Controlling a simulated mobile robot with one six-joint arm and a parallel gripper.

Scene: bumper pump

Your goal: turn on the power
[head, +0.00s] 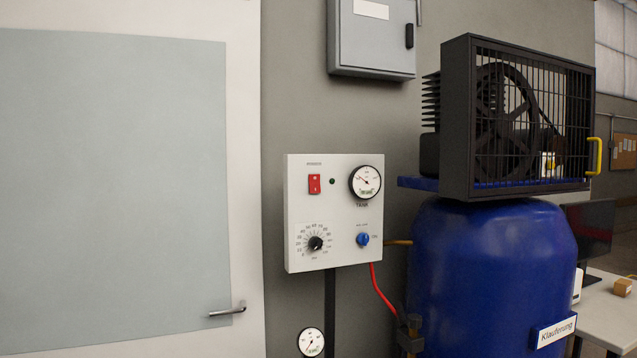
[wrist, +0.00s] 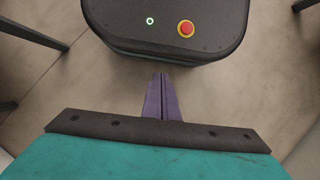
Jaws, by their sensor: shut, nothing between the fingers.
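A white control panel (head: 334,212) is mounted on the grey wall in the middle of the head view. At its upper left is a red power rocker switch (head: 314,184). A small dark green lamp (head: 332,181) sits just right of the switch and looks unlit. My gripper (wrist: 161,76) shows only in the wrist view, its two purple fingers shut together with nothing between them. It points at the floor and my own base, away from the panel, which is not in the wrist view.
The panel also carries a round tank gauge (head: 365,182), a black dial knob (head: 315,244) and a blue knob (head: 363,239). A blue tank (head: 490,275) with a caged pump (head: 515,120) stands to the right. A grey cabinet (head: 372,38) hangs above, a door (head: 115,190) is left.

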